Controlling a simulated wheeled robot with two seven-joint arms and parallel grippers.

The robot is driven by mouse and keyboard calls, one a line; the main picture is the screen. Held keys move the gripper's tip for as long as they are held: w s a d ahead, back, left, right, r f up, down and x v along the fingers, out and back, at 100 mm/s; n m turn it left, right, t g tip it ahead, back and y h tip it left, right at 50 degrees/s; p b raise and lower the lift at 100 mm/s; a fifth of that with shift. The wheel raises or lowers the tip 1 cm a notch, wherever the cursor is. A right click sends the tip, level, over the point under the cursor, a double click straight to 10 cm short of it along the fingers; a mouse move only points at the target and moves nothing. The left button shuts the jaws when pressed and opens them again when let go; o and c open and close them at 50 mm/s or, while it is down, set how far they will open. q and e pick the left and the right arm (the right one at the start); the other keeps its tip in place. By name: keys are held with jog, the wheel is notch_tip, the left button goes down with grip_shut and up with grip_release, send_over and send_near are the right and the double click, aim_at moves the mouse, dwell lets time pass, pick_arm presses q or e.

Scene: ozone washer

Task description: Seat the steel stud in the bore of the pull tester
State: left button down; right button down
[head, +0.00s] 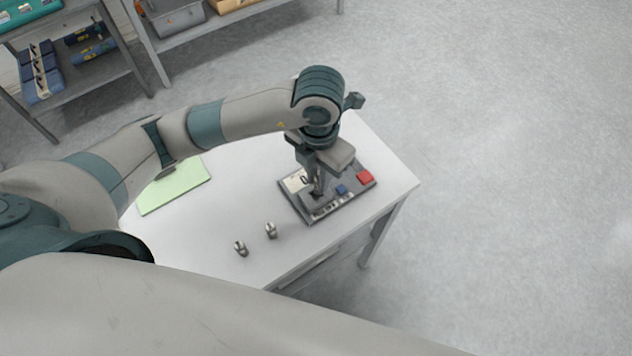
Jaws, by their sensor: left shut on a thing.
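The pull tester (350,197) is a flat dark grey device near the right end of the white table, with a red block, a blue block and a white dial on it. My left gripper (317,190) points down over the middle of the tester, shut on the steel stud. The stud is mostly hidden between the fingers, and I cannot tell whether its lower end is in the bore or above it. The bore is hidden by the gripper. My right gripper is not in view.
Two small metal pieces (240,248) (271,230) stand on the white table (215,220) left of the tester. A green mat (175,187) lies at the table's back left. Shelves (100,85) with bins stand behind at the upper left. The floor to the right is clear.

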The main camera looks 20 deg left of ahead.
aim_at(316, 186)
pick_arm(q)
jog(key=shift+w+a+f, duration=0.1)
jog(key=shift+a+f, duration=0.05)
jog(key=shift+a, duration=0.15)
jog(key=shift+f+p, duration=0.6)
jog(key=shift+f, duration=1.4)
jog(key=shift+f, duration=0.15)
jog(key=c, duration=1.7)
grip_release()
jog(key=shift+o, duration=0.2)
